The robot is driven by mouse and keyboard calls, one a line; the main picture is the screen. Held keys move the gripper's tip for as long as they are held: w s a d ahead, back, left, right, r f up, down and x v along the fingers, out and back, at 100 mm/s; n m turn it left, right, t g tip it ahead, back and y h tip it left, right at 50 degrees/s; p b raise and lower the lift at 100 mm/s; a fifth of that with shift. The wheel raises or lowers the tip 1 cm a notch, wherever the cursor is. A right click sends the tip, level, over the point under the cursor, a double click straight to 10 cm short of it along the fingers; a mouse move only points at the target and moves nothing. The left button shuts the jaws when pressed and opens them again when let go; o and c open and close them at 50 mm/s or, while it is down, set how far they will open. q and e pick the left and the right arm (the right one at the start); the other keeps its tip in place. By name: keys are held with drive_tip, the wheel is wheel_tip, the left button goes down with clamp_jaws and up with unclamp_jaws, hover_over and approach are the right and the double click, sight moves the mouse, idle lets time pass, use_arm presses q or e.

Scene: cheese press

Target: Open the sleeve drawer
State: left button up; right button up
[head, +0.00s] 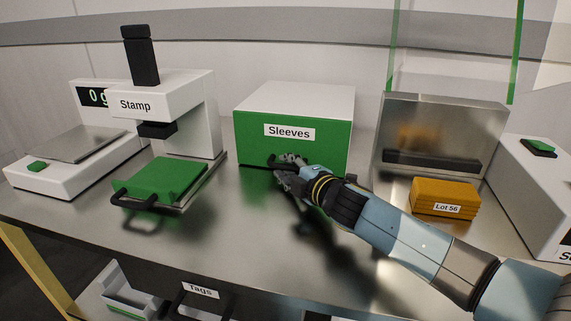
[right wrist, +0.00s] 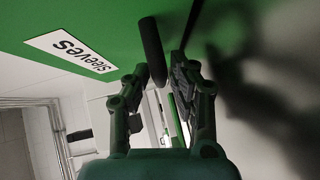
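The sleeve drawer (head: 293,150) is the green front of a white box, with a "Sleeves" label (head: 289,131); it looks closed. My right gripper (head: 283,166) is at the lower part of this front and hides much of its handle. In the right wrist view the dark bar handle (right wrist: 152,48) lies between the two fingertips (right wrist: 160,72). The left finger is close to the bar, and a narrow gap shows between the bar and the right finger. The fingers look open around it. My left gripper is in neither view.
The stamp press (head: 185,98) with its green plate stands left of the box, beside a scale (head: 75,145). A steel stand (head: 440,125) and an orange "Lot 56" block (head: 444,196) are to the right. A "Tags" drawer (head: 200,291) is below the steel worktop.

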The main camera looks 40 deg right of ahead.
drive_tip(key=shift+w+f, duration=0.1)
drive_tip(key=shift+w, duration=0.35)
drive_tip(key=shift+c, duration=0.4)
clamp_jaws()
